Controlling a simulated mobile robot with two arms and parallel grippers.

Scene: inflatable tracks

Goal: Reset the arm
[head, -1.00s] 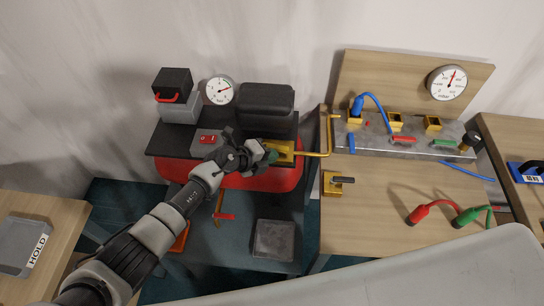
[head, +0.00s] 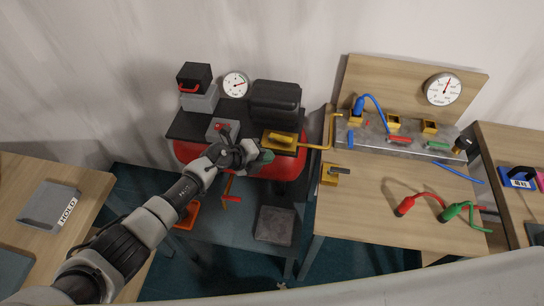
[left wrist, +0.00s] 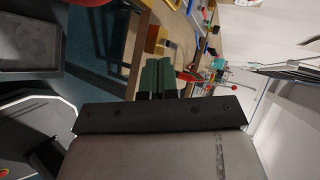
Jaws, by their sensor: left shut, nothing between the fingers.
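My left arm reaches in from the left in the head view. Its gripper (head: 266,156) is over the front of the red and black compressor (head: 200,127), just below the yellow fitting (head: 280,141). Whether it touches the fitting I cannot tell. In the left wrist view the two green fingers (left wrist: 157,75) are together with nothing between them. My right gripper is in neither view.
A wooden bench (head: 375,212) to the right holds a gauge (head: 442,89), a blue hose (head: 377,110), a red hose (head: 405,205) and a green hose (head: 448,212). A table with a HOLD pad (head: 50,206) stands at left. A dark square plate (head: 274,225) lies below the compressor.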

